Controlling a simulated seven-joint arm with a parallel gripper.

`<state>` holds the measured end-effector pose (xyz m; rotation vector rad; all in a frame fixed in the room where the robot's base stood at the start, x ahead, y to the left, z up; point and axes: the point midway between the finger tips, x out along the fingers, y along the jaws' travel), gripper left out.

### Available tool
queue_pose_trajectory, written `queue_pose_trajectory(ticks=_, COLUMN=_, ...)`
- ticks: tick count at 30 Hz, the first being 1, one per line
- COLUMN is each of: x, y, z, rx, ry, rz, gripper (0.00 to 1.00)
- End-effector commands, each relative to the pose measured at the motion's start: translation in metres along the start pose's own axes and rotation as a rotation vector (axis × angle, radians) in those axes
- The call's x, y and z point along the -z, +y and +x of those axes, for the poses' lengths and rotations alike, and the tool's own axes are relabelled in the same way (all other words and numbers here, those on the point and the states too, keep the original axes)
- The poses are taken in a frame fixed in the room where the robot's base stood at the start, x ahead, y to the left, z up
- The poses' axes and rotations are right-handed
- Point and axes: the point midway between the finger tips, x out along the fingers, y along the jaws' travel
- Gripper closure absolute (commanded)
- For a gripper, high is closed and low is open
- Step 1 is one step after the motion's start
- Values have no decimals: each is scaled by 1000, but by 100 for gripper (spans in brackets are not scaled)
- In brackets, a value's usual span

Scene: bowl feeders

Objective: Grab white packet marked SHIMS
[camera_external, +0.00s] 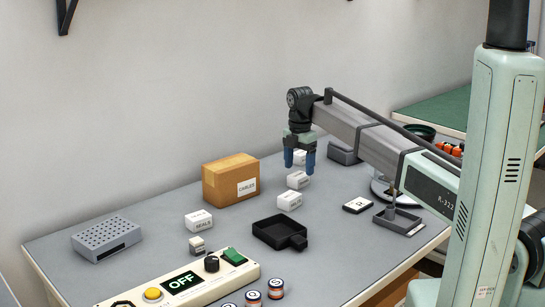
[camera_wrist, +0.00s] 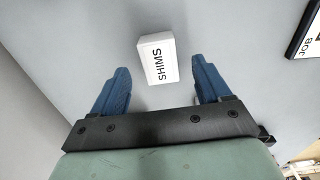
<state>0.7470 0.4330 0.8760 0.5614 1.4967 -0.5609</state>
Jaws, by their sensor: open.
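The white packet marked SHIMS (camera_wrist: 157,58) lies on the grey bench in the wrist view, its label facing up and turned sideways. My gripper is open and empty, with fingers spread wide. In the external view my gripper (camera_external: 300,165) points down above the bench, with a white packet (camera_external: 301,158) partly hidden behind its fingers. The labels there are too small for me to tell which packet is SHIMS.
Two more white packets, one nearer (camera_external: 290,201) and one behind it (camera_external: 298,180), lie close to my gripper. A cardboard box (camera_external: 230,180) stands to the left, a black tray (camera_external: 279,233) in front. A dark-edged JOB board (camera_wrist: 308,35) shows at the wrist view's right.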

Motion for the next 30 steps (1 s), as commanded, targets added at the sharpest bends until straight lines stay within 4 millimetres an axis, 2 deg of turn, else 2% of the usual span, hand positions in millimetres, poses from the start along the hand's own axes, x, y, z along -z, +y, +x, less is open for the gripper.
queue_pose_trajectory(ticks=9, x=2, y=0, z=40, rx=1, ry=1, rz=0, gripper=23)
queue_pose_trajectory(ticks=17, x=2, y=0, z=42, rx=-1, ry=1, rz=0, gripper=23)
queue_pose_trajectory(ticks=30, x=2, y=0, z=42, rx=0, ry=1, rz=0, gripper=66)
